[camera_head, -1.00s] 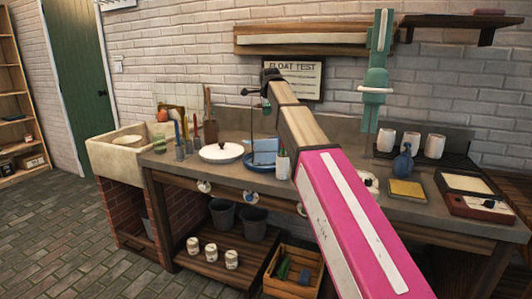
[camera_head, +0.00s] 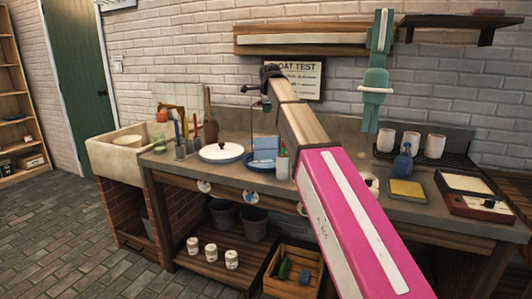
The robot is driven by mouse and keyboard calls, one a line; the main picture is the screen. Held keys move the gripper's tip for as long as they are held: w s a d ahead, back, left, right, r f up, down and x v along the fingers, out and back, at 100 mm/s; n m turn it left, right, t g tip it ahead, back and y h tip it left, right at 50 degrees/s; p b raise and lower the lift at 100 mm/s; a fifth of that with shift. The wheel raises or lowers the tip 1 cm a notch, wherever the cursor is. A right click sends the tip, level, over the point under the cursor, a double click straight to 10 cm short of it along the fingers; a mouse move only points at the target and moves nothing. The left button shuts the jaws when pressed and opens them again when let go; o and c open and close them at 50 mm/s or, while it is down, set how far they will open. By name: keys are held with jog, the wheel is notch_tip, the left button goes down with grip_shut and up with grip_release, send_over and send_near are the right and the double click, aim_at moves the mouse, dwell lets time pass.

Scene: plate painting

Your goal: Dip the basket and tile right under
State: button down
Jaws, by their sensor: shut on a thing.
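My gripper (camera_head: 266,104) is small in the picture, at the far end of my pink and wood arm, above the middle of the bench. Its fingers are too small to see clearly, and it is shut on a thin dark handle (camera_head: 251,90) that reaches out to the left. A thin dark line runs down from the handle towards a pale blue tile (camera_head: 265,146). The tile stands upright at a shallow blue tub (camera_head: 262,163) on the bench. The basket's wires are too fine to make out. I cannot tell how deep the tile sits.
A white lidded dish (camera_head: 221,152) stands left of the tub, and a white bottle (camera_head: 282,166) close at its right. Brushes in pots (camera_head: 183,148) and a stone sink (camera_head: 116,152) are further left. A blue jug (camera_head: 402,166) and yellow sponge (camera_head: 406,190) lie right.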

notch_tip(320, 180, up, 6)
dwell(0.7)
jog(key=shift+s, duration=0.1)
